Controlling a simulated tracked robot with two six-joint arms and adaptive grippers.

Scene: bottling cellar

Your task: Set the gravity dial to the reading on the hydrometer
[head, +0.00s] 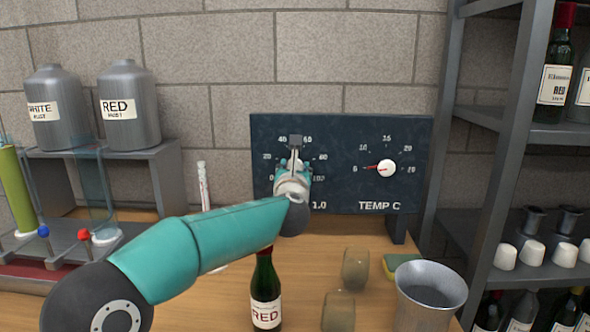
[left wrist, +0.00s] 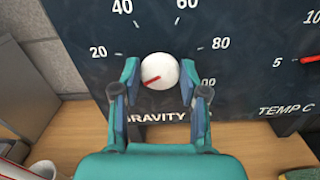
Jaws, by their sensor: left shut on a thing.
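The gravity dial is on a dark panel (head: 343,130). Its white round knob (left wrist: 161,66) shows in the left wrist view, with a red pointer aimed down and left, below the 20 mark. My left gripper (head: 295,168) is shut on the knob, one teal finger on each side, and hides it in the head view. A slim white tube with red marks (head: 204,185) stands left of the panel; I cannot tell if it is the hydrometer. A clear cylinder (head: 95,185) stands in the rack at left; its reading cannot be made out. My right gripper is out of view.
The temperature dial (head: 387,168) is right of the gravity dial, its pointer near 5. A red-labelled bottle (head: 265,290), two corks (head: 355,269), a sponge (head: 410,266) and a metal bucket (head: 430,290) stand in front. Shelves (head: 500,120) rise at right.

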